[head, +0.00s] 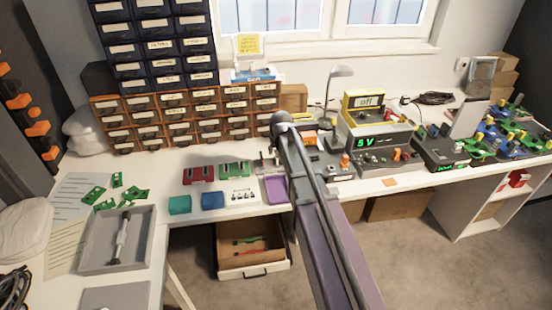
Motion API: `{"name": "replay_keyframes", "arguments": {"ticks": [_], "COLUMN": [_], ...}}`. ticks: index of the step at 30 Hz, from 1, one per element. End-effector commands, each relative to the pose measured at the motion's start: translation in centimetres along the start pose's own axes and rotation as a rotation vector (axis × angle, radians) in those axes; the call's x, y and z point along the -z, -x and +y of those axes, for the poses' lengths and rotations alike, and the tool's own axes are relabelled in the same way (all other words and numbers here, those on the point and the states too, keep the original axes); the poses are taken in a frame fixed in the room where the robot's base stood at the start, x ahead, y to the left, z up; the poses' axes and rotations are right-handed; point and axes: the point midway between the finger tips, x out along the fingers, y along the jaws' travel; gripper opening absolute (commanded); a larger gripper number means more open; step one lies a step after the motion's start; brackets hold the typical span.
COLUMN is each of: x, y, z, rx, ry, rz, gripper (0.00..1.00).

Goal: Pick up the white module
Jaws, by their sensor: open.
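A pale module (264,164), which looks like the white one, lies on the bench at the right end of a short row. My arm covers its right side, so its full shape is hidden. A green module (234,170) lies to its left and a red module (198,174) lies further left. My arm reaches up from the bottom of the head view to a dark joint just above and right of the pale module. My gripper cannot be made out; it seems hidden by the arm.
A teal bin (179,205), a blue bin (212,201) and a purple bin (276,190) stand along the front edge. Drawer cabinets (185,122) rise behind. A grey tray (92,262) lies at left. The 5 V instrument (381,143) stands at right. An open drawer (254,268) juts out below.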

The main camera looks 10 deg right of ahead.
Motion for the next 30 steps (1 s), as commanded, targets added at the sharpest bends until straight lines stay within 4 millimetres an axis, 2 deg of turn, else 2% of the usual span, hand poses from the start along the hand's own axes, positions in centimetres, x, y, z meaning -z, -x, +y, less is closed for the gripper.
{"name": "replay_keyframes", "arguments": {"ticks": [16, 30], "x": [0.2, 0.3], "y": [-4.5, -4.9], "z": [0.1, 0.2], "rx": [0.000, 0.000], "ry": [0.000, -0.001], "rz": [0.000, 0.000], "gripper": [0.50, 0.50]}}
